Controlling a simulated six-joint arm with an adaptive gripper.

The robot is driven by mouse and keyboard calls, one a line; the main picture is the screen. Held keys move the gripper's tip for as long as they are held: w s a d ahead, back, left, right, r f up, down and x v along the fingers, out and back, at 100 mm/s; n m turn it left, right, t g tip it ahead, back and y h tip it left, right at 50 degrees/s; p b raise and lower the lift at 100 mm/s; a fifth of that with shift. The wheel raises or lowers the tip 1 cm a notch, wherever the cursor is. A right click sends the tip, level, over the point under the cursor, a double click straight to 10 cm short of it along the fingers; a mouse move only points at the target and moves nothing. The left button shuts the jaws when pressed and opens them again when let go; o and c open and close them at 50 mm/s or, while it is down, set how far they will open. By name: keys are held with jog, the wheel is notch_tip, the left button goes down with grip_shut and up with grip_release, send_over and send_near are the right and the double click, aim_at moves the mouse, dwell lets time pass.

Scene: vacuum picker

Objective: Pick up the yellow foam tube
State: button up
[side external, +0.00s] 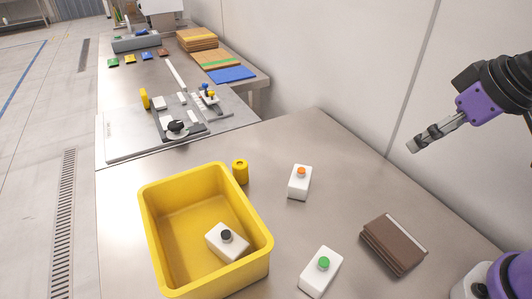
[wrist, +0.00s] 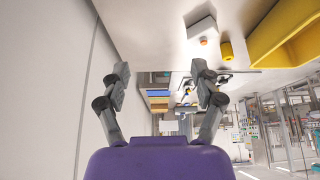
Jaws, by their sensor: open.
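The yellow foam tube (side external: 240,172) stands upright on the steel table, close beside the back right side of the yellow bin. It also shows in the wrist view (wrist: 227,51), right of centre near the top. My gripper (side external: 415,144) is raised above the table at the right of the side view, well apart from the tube. In the wrist view my gripper (wrist: 160,76) has its two fingers spread wide with nothing between them.
A wall (side external: 320,60) runs behind.

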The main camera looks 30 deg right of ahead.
jog(key=w+a+r+n+y, duration=0.1)
jog(key=w+a+n, duration=0.15)
jog(key=w, duration=0.25)
jog(key=w+a+r+n, duration=0.1)
jog(key=w+a, duration=0.2)
jog(key=w, duration=0.2)
jog(key=n+g+y, duration=0.2)
jog(key=n, duration=0.2)
send_near(241, 164)
jog(key=x, duration=0.4)
jog(key=shift+w+a+f, duration=0.2)
jog(key=shift+f, duration=0.1)
jog(key=x, duration=0.6)
jog(key=shift+d, duration=0.1)
jog(key=shift+s, duration=0.1)
jog(key=c, duration=1)
